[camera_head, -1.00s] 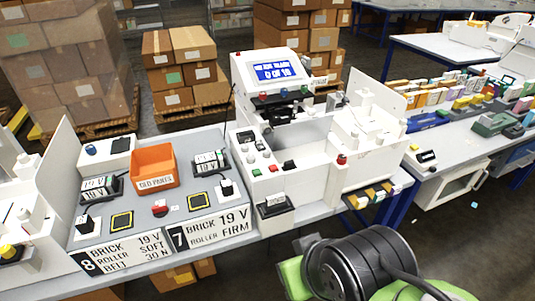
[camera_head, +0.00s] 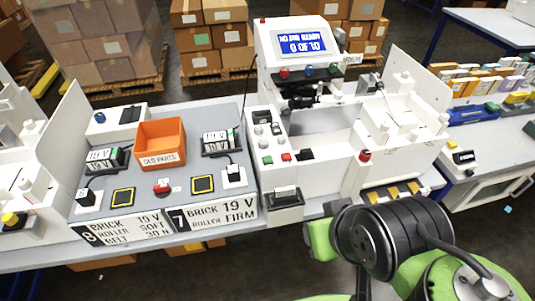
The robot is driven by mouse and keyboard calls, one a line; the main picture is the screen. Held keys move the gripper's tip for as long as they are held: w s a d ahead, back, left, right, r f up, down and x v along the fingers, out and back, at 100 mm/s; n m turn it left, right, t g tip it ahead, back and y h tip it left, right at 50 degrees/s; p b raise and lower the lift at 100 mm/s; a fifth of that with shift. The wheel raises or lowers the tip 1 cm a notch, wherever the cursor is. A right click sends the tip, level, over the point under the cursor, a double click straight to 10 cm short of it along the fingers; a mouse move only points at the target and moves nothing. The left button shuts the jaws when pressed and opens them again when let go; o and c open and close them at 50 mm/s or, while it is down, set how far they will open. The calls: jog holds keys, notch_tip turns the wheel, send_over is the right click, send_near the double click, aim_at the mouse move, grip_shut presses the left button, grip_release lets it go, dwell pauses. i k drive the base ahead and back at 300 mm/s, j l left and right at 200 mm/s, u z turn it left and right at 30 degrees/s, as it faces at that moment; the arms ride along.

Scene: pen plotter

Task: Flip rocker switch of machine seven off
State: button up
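A sign with a large 7 (camera_head: 215,215), reading "BRICK 19 V ROLLER FIRM", stands at the front of the grey bench, next to the sign with an 8 (camera_head: 120,229). To its right is a white machine (camera_head: 290,190) with a lit blue screen (camera_head: 302,43). Its front panel has a green button (camera_head: 267,160), a red button (camera_head: 286,157) and a black switch-like part (camera_head: 305,155). I cannot tell the black part's position or whether this machine is number seven. My green and black arm shows at lower right, apart from the machine; my gripper is not in view.
An orange "OLD PARTS" bin (camera_head: 161,143), power bricks (camera_head: 219,142) and a red button (camera_head: 162,190) sit on the grey bench. The machine's raised white side panel (camera_head: 420,82) stands at right. Another white machine (camera_head: 25,185) is at far left. Floor shows in front.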

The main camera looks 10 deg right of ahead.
aim_at(276, 129)
jog(key=i+j, duration=0.55)
jog(key=j, duration=0.25)
jog(key=i+j, duration=0.3)
jog(key=j+z, duration=0.05)
jog(key=j, duration=0.05)
